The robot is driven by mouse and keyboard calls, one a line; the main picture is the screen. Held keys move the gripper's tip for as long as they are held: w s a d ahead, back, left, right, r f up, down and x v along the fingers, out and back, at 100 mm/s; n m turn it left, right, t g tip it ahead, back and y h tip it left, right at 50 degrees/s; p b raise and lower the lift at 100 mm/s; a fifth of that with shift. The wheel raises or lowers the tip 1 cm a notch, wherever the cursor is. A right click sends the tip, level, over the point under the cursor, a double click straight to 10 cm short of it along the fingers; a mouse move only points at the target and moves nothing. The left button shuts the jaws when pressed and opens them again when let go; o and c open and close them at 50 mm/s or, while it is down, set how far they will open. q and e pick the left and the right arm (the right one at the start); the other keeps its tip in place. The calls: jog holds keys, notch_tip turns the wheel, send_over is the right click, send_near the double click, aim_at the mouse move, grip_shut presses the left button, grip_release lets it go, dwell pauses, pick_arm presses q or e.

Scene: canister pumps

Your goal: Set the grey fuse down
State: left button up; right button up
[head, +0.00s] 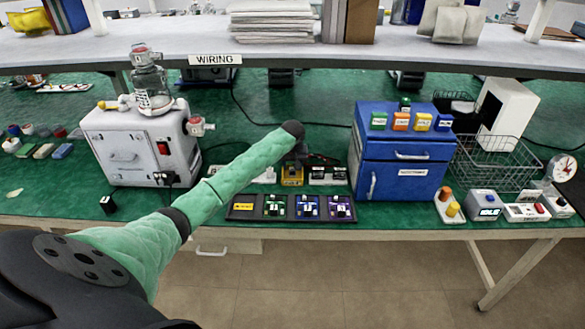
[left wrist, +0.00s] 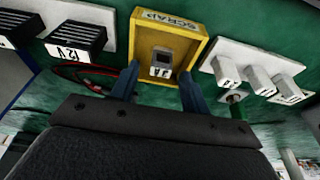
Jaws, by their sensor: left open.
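The grey fuse (left wrist: 161,64), a small grey block with pale prongs, lies inside the yellow scrap tray (left wrist: 190,43) in the left wrist view. The tray also shows in the head view (head: 292,181), partly behind my arm. My left gripper (left wrist: 158,80) is open, its two blue fingers apart on either side of the fuse, with a gap between. The fuse seems not to touch either finger; the exact height of the fingers over the tray is hard to tell. In the head view the gripper (head: 300,153) is mostly hidden by my arm. My right gripper is not in view.
A holder with black 12V blocks (left wrist: 75,40) and a holder with white plugs (left wrist: 260,78) flank the tray. A row of dark module panels (head: 292,208) lies in front. A white canister machine (head: 140,145) stands left, a blue cabinet (head: 400,150) right.

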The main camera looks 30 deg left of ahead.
pick_arm(q)
jog(key=b+v, duration=0.2)
jog(key=v, duration=0.9)
jog(key=shift+b, duration=0.35)
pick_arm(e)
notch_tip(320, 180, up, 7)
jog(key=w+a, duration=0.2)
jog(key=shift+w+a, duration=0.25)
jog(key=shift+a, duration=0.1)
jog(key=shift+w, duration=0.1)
